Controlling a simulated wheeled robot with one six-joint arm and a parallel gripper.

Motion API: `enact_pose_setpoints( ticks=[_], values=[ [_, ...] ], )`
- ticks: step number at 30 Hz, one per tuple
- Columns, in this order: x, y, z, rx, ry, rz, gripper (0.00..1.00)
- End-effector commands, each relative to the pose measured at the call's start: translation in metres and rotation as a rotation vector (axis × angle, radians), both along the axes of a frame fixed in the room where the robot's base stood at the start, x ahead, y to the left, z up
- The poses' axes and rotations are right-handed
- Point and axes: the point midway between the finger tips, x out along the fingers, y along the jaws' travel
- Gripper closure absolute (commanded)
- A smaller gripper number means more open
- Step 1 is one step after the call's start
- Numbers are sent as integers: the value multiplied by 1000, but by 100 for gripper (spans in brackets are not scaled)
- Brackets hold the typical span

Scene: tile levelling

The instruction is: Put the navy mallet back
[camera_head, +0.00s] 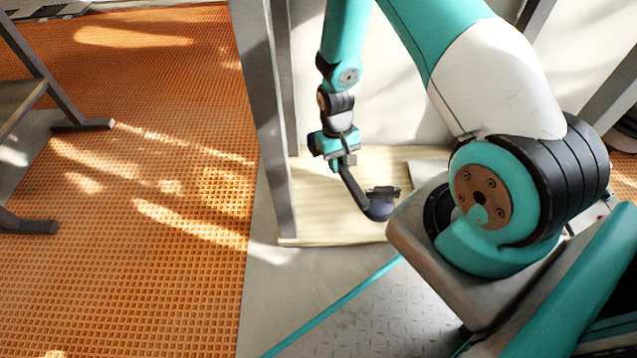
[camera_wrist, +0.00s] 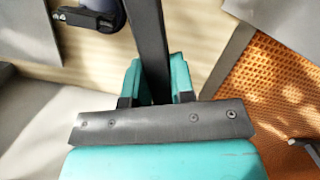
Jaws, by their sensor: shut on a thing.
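The navy mallet has a dark handle (camera_head: 352,188) and a dark bluish head (camera_head: 380,207). My gripper (camera_head: 341,163) is shut on the handle near its upper end. The handle slopes down to the right, with the head lowest, over the pale wooden board (camera_head: 302,205). I cannot tell whether the head touches the board. In the wrist view, the teal fingers (camera_wrist: 158,82) sit on both sides of the handle (camera_wrist: 150,35). Part of the mallet head (camera_wrist: 98,13) shows at the top left there, cut off by the frame edge.
Grey metal posts (camera_head: 266,110) stand at the board's left side. A grey plate (camera_head: 428,170) lies on the board at right, partly hidden by my arm. Orange grating (camera_head: 150,190) covers the floor at left, mostly clear, with a bench frame (camera_head: 50,75) at its far-left edge.

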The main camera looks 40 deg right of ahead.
Motion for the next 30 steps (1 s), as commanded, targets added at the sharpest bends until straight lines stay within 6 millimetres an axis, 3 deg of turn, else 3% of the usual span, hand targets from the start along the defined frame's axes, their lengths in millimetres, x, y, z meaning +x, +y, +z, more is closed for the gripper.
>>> enact_pose_setpoints(
  ticks=[15, 19, 26, 30],
  values=[
    [0, 1, -130, -1, 1, 1, 100],
    [1, 1, -150, -1, 0, 2, 100],
    [1, 2, -164, 0, 0, 3, 100],
    [0, 2, -186, 0, 0, 3, 100]
  ],
)
